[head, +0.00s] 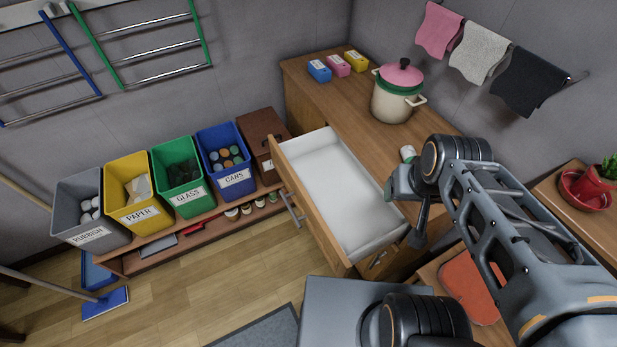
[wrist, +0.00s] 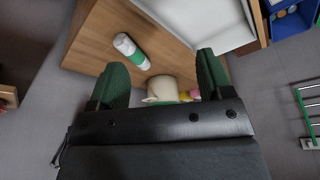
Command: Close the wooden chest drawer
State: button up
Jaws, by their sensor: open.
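The wooden chest (head: 345,97) stands against the back wall. Its drawer (head: 335,195) is pulled well out to the left, with a white, empty inside and a metal bar handle (head: 291,209) on its wooden front. The drawer's white inside also shows at the top of the wrist view (wrist: 205,22). My gripper (head: 403,190) is above the chest, near the drawer's right side and away from the handle. In the wrist view my gripper (wrist: 160,76) has its two green fingers spread wide, with nothing between them. Whether it touches anything cannot be told.
Labelled bins (head: 180,178) and a brown box (head: 264,140) line the left. Wooden floor (head: 230,275) before the drawer front is clear.

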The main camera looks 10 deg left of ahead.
aim_at(347, 214)
jog(key=u, duration=0.5)
jog(key=k, duration=1.2)
jog(key=u, duration=1.2)
jog(key=i, duration=0.8)
jog(key=z, duration=0.3)
